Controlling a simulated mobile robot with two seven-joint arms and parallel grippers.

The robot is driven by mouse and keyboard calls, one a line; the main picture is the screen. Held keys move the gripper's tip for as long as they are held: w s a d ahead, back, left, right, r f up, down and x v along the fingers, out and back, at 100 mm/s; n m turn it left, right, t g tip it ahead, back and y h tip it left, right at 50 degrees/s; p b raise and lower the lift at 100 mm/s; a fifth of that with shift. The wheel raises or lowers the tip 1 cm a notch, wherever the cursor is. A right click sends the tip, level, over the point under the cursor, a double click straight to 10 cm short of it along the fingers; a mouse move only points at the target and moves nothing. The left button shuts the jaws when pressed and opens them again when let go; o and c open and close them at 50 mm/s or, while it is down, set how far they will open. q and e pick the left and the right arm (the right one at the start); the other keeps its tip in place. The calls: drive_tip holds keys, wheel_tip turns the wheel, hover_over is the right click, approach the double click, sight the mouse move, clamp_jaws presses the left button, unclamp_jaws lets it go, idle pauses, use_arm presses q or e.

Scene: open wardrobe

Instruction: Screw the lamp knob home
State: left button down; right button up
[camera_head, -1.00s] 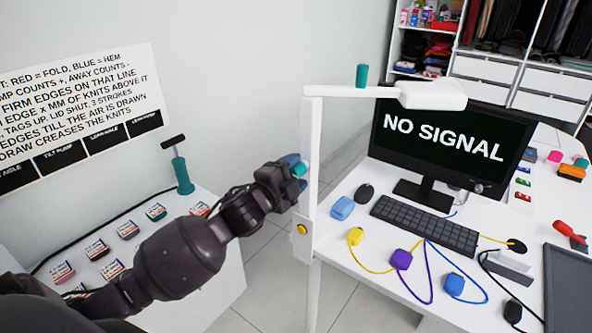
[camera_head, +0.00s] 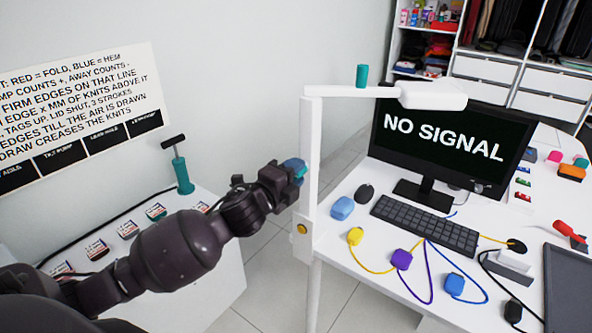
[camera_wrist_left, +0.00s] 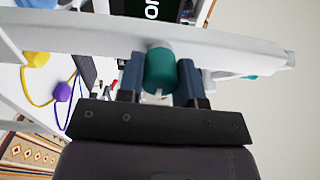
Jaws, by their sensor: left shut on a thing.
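The white lamp has an upright post (camera_head: 310,150), a horizontal arm (camera_head: 345,91) and a flat head (camera_head: 432,95). A teal knob (camera_wrist_left: 160,70) is at the post, between the blue fingers of my left gripper (camera_wrist_left: 160,80). In the head view my left gripper (camera_head: 298,171) is beside the post's left face, shut on this knob; the fingers mostly hide it there. The knob's seat against the post is hidden. A second teal knob (camera_head: 362,76) stands upright on the lamp arm. My right gripper is not in view.
A desk at right holds a monitor (camera_head: 440,135), a keyboard (camera_head: 425,224) and coloured blocks with cables, including a purple one (camera_head: 401,259). At left, a teal hand pump (camera_head: 183,172) stands on a white table below a sign (camera_head: 80,105). Floor shows between them.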

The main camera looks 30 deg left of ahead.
use_arm(q)
drive_tip(key=m, duration=0.7)
drive_tip(key=shift+m, duration=0.4)
drive_tip(key=m, duration=0.5)
drive_tip(key=shift+m, duration=0.3)
drive_tip(key=c, duration=0.7)
unclamp_jaws()
drive_tip(key=shift+c, duration=0.4)
